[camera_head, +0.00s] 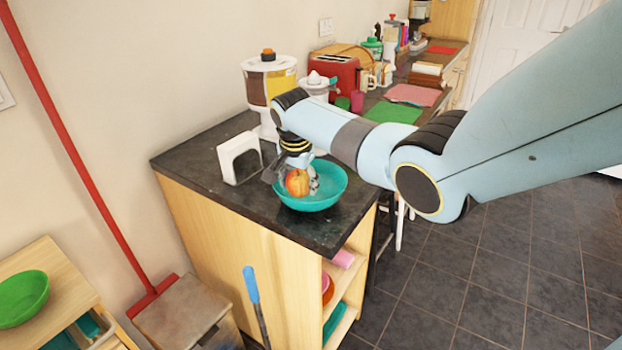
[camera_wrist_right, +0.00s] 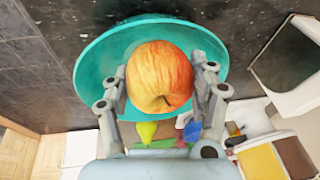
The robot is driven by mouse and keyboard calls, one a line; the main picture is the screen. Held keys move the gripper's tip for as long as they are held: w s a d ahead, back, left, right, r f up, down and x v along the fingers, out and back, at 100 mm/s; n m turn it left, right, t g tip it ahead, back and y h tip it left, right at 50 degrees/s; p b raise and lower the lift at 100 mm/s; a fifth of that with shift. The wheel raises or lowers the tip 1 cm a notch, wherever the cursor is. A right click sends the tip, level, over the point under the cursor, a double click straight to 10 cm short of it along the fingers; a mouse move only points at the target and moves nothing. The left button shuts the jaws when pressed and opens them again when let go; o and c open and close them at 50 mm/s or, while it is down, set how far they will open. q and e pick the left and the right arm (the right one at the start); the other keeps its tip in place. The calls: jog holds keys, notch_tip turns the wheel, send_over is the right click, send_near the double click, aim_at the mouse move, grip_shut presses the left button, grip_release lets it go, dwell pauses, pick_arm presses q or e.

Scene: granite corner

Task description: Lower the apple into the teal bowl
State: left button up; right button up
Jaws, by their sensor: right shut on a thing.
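The apple (camera_head: 297,183), orange-red and yellow, is between the fingers of my right gripper (camera_head: 296,182), which is shut on it. The teal bowl (camera_head: 325,195) stands on the dark counter near its front corner. In the head view the apple appears over the left part of the bowl; I cannot tell whether it touches the bowl. In the right wrist view the apple (camera_wrist_right: 160,77) sits between both fingers of the right gripper (camera_wrist_right: 161,85), with the bowl (camera_wrist_right: 97,62) behind it. My left gripper is not in view.
A white napkin holder (camera_head: 240,158) stands close left of the bowl on the counter (camera_head: 195,160). A cereal dispenser (camera_head: 268,85), a white juicer (camera_head: 316,86) and a red toaster (camera_head: 337,74) stand behind. A green mat (camera_head: 393,112) lies further back.

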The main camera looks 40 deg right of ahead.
jog(key=shift+f+b, duration=0.3)
jog(key=shift+f, duration=0.15)
dwell(0.3)
jog(key=o, duration=1.3)
